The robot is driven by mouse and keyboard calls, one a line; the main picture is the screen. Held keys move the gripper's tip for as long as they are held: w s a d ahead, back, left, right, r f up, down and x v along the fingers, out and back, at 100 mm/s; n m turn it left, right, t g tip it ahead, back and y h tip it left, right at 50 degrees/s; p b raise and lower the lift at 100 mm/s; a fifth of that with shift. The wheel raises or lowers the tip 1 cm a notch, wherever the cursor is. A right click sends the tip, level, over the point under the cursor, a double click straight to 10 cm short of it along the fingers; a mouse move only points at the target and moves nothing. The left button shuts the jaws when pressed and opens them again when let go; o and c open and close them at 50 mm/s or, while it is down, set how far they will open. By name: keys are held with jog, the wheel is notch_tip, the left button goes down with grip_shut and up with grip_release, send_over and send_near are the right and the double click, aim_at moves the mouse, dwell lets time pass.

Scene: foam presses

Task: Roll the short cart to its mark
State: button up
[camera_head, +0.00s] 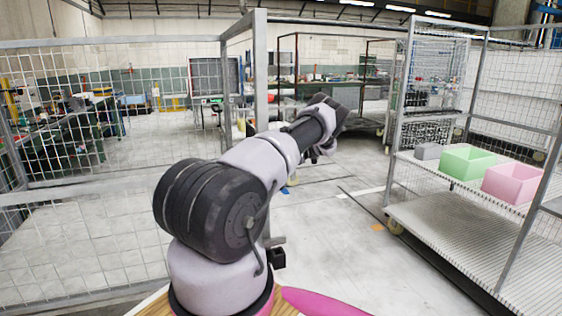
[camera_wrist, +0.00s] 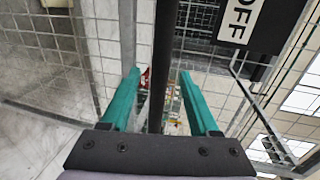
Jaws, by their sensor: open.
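A wire-mesh cart (camera_head: 440,222) on casters stands at the right in the head view, with a ridged lower deck and a shelf above. I cannot tell whether it is the short cart. An orange spot (camera_head: 377,227) lies on the floor left of it; a blue spot (camera_head: 285,190) lies farther left, partly behind my arm. I cannot tell which is the mark. My gripper is mostly hidden behind my forearm in the head view. In the wrist view its teal fingers (camera_wrist: 160,92) are open, and a dark upright bar (camera_wrist: 164,60) shows between them; contact is unclear.
The cart's shelf holds a green bin (camera_head: 467,161), a pink bin (camera_head: 511,183) and a grey box (camera_head: 429,151). A mesh fence (camera_head: 100,182) runs along the left. The floor between fence and cart is mostly clear.

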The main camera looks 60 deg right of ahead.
jog(key=shift+v, duration=1.65)
